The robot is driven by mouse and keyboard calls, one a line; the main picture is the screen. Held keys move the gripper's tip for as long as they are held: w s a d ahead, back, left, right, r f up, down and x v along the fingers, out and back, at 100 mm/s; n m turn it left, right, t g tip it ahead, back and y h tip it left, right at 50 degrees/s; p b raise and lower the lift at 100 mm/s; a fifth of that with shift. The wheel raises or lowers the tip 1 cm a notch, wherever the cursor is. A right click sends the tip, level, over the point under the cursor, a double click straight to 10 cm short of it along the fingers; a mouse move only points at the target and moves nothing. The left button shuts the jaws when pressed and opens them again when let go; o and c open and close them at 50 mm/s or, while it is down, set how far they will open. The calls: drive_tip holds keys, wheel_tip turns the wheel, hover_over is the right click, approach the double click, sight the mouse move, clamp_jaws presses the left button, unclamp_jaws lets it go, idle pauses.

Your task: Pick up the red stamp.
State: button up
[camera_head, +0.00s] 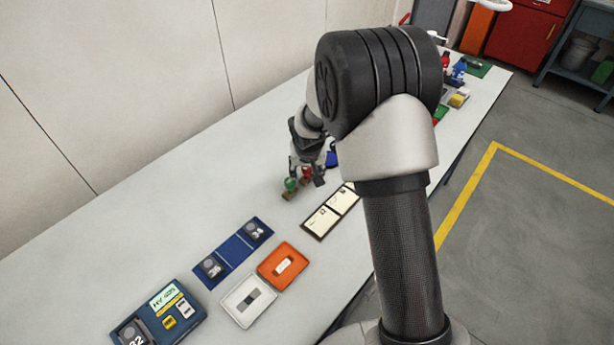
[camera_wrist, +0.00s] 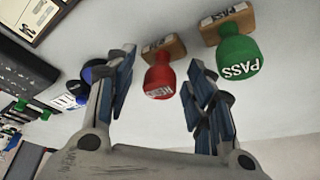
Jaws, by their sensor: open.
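The red stamp (camera_wrist: 158,82) has a round red knob with white lettering and a wooden base (camera_wrist: 163,47). In the wrist view it shows between the two spread fingers of my gripper (camera_wrist: 160,62), with gaps visible on both sides. My gripper is open and holds nothing. In the head view the red stamp (camera_head: 306,172) is small and partly hidden by my gripper (camera_head: 308,160), which is low over the table. The green stamp (camera_wrist: 238,55), marked PASS, stands right beside the red one in the wrist view.
A blue round-topped object (camera_head: 331,159) stands close on the other side of the red stamp. A cream-paneled board (camera_head: 322,220), blue tray (camera_head: 232,250), orange tray (camera_head: 270,275) and white tray (camera_head: 238,311) lie nearer on the white table (camera_head: 150,245). A wall runs along its left side.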

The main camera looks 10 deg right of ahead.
drive_tip(key=shift+c, duration=0.6)
drive_tip(key=c, duration=1)
drive_tip(key=shift+r, duration=0.2)
drive_tip(key=shift+c, duration=0.2)
wheel_tip(320, 180, up, 20)
drive_tip(key=p, duration=0.6)
drive_tip(key=shift+f, duration=0.1)
